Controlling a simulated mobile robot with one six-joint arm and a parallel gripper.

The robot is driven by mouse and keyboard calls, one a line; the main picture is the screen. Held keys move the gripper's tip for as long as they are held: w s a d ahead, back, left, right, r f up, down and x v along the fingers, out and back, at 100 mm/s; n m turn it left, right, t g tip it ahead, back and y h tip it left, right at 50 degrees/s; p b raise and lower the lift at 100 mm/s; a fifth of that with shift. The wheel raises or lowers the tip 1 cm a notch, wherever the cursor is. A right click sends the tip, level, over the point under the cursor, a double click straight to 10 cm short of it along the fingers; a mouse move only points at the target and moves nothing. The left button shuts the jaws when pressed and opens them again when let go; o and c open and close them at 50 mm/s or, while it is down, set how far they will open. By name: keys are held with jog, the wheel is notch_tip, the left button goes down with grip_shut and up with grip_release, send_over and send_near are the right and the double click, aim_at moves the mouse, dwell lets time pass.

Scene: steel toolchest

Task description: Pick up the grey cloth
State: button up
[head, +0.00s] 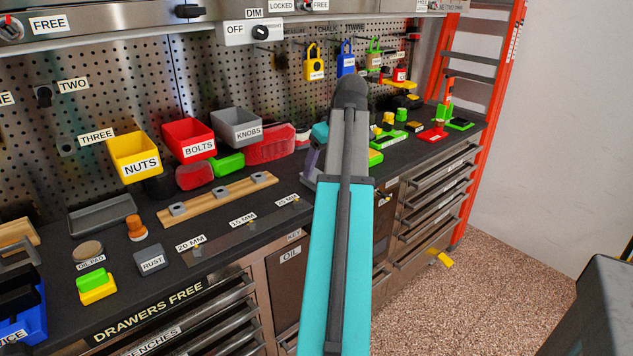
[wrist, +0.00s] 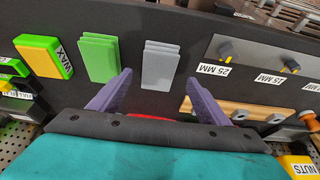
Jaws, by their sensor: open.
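The grey cloth (wrist: 161,64) shows in the wrist view as a flat, folded, layered piece lying on the dark worktop. My gripper (wrist: 158,79) is open, with its two purple fingers spread wide and nothing held between them. The cloth lies just beyond the fingertips, roughly centred on the gap. Only a piece of a purple finger (head: 311,161) shows left of my arm.
A green folded piece (wrist: 98,59) lies close left of the cloth, with a green and yellow WAX block (wrist: 45,57) further left. To the right is a grey strip marked 25 MM (wrist: 217,70).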

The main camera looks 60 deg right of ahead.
jog(key=shift+x, duration=2.5)
jog(key=shift+d+f+p, duration=0.15)
jog(key=shift+f+p, duration=0.1)
jog(key=shift+p, duration=0.1)
jog(key=c, duration=1.1)
jog(key=shift+r, duration=0.1)
jog(key=shift+c, duration=0.2)
notch_tip(320, 180, up, 4)
jog(key=shift+r+b, duration=0.1)
jog(key=shift+b, duration=0.25)
jog(key=s+d+r, duration=0.1)
jog(key=s, duration=1.5)
jog(key=shift+d+b, duration=0.25)
jog(key=shift+b, duration=0.15)
